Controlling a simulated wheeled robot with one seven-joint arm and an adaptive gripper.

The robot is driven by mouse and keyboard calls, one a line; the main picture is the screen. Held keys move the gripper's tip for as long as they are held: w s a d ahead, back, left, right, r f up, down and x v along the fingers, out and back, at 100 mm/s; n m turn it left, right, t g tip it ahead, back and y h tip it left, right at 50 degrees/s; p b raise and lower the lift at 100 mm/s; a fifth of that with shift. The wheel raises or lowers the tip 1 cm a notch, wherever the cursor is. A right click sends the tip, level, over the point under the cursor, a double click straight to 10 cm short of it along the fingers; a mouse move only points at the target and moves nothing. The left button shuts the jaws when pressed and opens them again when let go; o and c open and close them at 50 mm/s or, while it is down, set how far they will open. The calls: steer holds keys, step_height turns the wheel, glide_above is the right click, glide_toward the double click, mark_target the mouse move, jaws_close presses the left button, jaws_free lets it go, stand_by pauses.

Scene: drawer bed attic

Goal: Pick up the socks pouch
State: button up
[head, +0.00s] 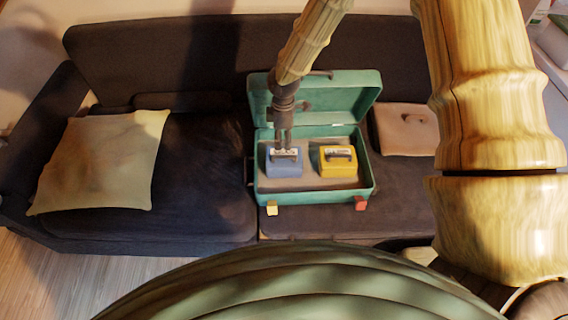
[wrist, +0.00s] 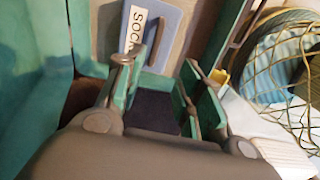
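The socks pouch (head: 284,163) is a blue box-like pouch with a dark handle and a white label. It sits in the left half of an open teal case (head: 315,196) on the sofa. In the wrist view the pouch (wrist: 163,30) lies at the top, its label reading "SOCK", partly hidden by a finger. My gripper (head: 284,138) points down over the pouch's handle and label area. In the wrist view my gripper's two fingers (wrist: 157,66) stand apart with no object clearly held between them. Whether they touch the pouch I cannot tell.
A yellow pouch (head: 338,160) sits in the case's right half. The case's raised lid (head: 345,92) stands behind. A pale pillow (head: 100,160) lies on the sofa's left, a pinkish-tan item (head: 405,130) to the right. A netted basket (wrist: 290,65) shows in the wrist view.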

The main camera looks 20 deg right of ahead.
mark_target(284, 156)
steer(key=shift+w+d+f, duration=0.1)
steer(key=shift+f, duration=1.65)
steer(key=shift+w+d+f, duration=0.1)
steer(key=shift+w+f, duration=0.05)
steer(key=shift+f, duration=1.55)
steer(key=shift+w+d+f, duration=0.1)
steer(key=shift+f, duration=1.65)
jaws_close()
